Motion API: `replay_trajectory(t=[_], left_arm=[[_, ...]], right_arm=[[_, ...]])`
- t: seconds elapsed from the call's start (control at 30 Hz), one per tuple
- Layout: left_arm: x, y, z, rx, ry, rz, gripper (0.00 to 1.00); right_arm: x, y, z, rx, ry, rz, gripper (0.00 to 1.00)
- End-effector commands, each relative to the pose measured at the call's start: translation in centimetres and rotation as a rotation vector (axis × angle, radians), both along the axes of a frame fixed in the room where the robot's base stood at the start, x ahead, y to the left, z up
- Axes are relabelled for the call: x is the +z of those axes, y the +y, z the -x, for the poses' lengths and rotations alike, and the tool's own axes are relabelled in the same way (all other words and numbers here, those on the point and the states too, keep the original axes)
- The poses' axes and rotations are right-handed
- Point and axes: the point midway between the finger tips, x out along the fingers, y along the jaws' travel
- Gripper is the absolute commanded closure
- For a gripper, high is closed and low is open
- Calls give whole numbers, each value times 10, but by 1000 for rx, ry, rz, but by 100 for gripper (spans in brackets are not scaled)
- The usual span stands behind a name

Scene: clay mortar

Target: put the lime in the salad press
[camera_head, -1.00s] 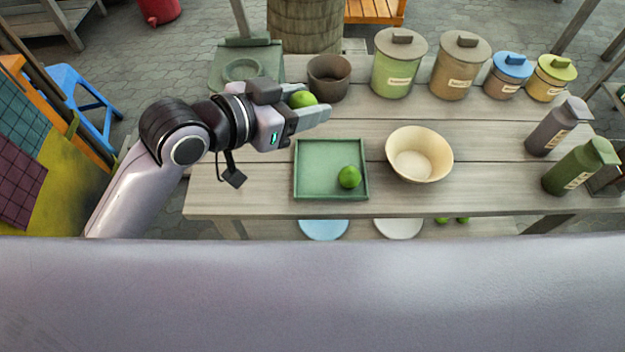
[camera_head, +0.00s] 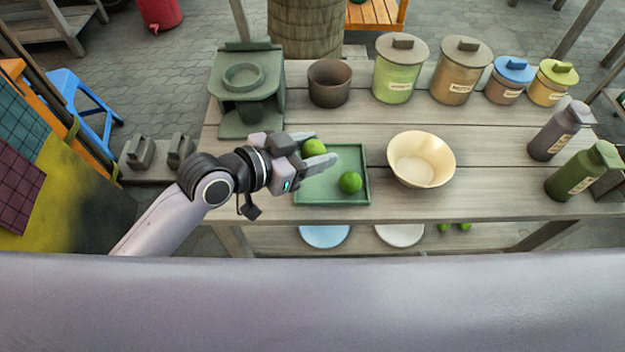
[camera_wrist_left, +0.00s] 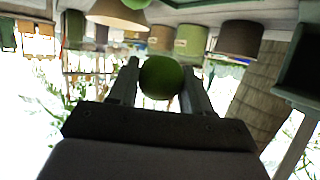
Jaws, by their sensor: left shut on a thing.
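My left gripper (camera_head: 318,150) is shut on a green lime (camera_head: 313,147), held above the back left part of the green tray. In the left wrist view the lime (camera_wrist_left: 161,77) sits between the two fingers. A second lime (camera_head: 350,182) lies in the green tray (camera_head: 335,201), towards its right front. The salad press (camera_head: 246,92), a dark green stand with a round ring on it, is at the table's back left corner, behind and left of the gripper. My right gripper is not in view.
A brown pot (camera_head: 329,84) stands right of the press. A cream bowl (camera_head: 421,160) is right of the tray. Several lidded jars (camera_head: 400,70) line the back, and two bottles (camera_head: 583,171) stand at the right. The tabletop between pot and tray is clear.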

Motion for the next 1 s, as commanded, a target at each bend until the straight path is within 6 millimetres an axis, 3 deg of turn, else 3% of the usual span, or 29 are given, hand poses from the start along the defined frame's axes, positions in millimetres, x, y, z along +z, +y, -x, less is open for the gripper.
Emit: replay_trajectory(t=[0.03, 0.13, 0.6, 1.0], left_arm=[[-16, 0, 1, 1, 6, -2, 81], [-36, 0, 0, 1, 3, -1, 81], [-89, 0, 0, 0, 0, 0, 81], [-96, 0, 0, 0, -1, 0, 81]], right_arm=[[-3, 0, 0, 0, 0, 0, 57], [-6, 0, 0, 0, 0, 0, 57], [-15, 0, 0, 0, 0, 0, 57], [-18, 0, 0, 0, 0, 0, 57]])
